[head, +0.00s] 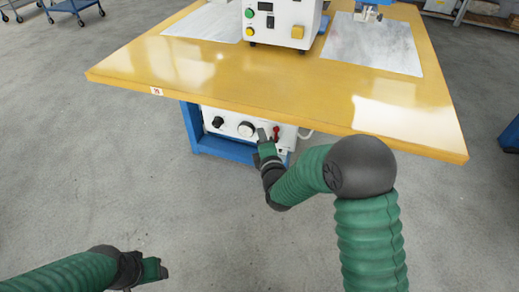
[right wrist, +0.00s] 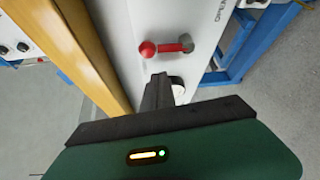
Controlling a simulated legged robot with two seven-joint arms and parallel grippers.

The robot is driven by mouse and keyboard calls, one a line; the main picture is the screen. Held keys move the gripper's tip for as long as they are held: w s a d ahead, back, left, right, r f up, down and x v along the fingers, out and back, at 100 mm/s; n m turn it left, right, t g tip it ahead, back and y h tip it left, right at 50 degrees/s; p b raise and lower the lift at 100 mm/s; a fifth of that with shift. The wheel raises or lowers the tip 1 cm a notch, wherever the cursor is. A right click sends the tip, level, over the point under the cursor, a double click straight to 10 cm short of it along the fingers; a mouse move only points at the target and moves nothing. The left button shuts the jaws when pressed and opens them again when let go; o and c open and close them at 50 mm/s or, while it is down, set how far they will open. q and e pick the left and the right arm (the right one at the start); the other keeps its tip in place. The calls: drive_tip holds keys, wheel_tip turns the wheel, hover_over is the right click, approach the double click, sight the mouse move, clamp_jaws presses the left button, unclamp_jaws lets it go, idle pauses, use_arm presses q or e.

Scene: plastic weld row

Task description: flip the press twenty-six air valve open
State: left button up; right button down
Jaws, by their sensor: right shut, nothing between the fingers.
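The air valve is a red lever (right wrist: 170,47) with a round red ball at its end and a grey pivot, on a white panel (right wrist: 125,25) under the table. The ball end points toward the tabletop. In the head view the red lever (head: 276,132) stands roughly upright just right of my right gripper (head: 263,136). In the right wrist view my right gripper (right wrist: 160,92) is shut and empty, its tips just short of the lever with a small gap visible. My left gripper (head: 156,271) hangs low at the left, far from the panel; its jaw opening is unclear.
The yellow tabletop (head: 300,100) overhangs the panel closely. A dark knob (head: 217,122) and a round gauge (head: 246,129) sit left of the valve. The floor in front is clear.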

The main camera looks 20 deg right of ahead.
drive_tip(key=shift+s+d+r, duration=0.2)
drive_tip(key=shift+s+d, duration=0.1)
drive_tip(key=shift+d, duration=0.25)
drive_tip(key=shift+s+d+r, duration=0.15)
drive_tip(key=shift+s+d, duration=0.1)
drive_tip(key=shift+d, duration=0.25)
